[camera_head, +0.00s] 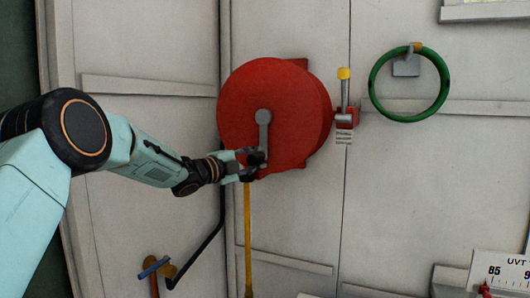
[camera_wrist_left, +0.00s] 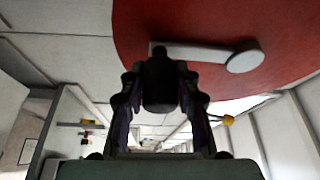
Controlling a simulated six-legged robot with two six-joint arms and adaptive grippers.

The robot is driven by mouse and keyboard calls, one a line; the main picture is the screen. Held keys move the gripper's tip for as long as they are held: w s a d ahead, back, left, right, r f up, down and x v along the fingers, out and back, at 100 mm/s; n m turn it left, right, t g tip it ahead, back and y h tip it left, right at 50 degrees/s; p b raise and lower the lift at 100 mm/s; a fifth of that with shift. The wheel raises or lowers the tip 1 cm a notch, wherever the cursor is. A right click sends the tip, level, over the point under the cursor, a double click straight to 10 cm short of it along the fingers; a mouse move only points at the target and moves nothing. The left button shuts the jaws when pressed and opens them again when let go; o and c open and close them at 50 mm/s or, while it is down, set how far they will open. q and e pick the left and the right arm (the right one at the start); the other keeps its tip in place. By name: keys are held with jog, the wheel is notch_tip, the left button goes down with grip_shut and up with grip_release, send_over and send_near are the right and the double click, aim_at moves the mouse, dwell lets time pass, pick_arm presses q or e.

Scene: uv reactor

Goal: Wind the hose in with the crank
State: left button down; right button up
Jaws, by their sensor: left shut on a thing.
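The red hose reel (camera_head: 285,105) is mounted on the pale wall. Its grey crank arm (camera_head: 264,133) points down from the round hub at the reel's middle. In the left wrist view the crank arm (camera_wrist_left: 197,53) runs from the hub at right to a dark handle (camera_wrist_left: 160,88). My left gripper (camera_head: 252,163) is shut on this crank handle, with one finger on each side of it. A yellow hose (camera_head: 248,235) hangs straight down below the reel. My right gripper is not in view.
A yellow-tipped lever (camera_head: 344,85) on a red block stands just right of the reel. A green ring (camera_head: 374,92) hangs further right. A black pipe (camera_head: 208,240) and a blue-handled fitting (camera_head: 154,268) are below my left arm. A UVT scale (camera_head: 500,270) is at lower right.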

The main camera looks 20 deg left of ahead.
aim_at(245, 156)
pick_arm(q)
jog(key=a+m+p, duration=0.1)
jog(key=a+m, duration=0.1)
jog(key=shift+a+r+g+p, duration=0.2)
jog(key=shift+a+g+p, duration=0.2)
jog(key=shift+r, duration=0.15)
jog(key=c, duration=1.4)
grip_release()
jog(key=o, duration=0.4)
jog(key=shift+w+a+f, duration=0.15)
jog(key=shift+a+f, duration=0.05)
jog(key=shift+a, duration=0.05)
jog(key=v, duration=1.2)
jog(key=shift+d+r, duration=0.1)
jog(key=shift+d, duration=0.1)
jog(key=shift+d, duration=0.1)
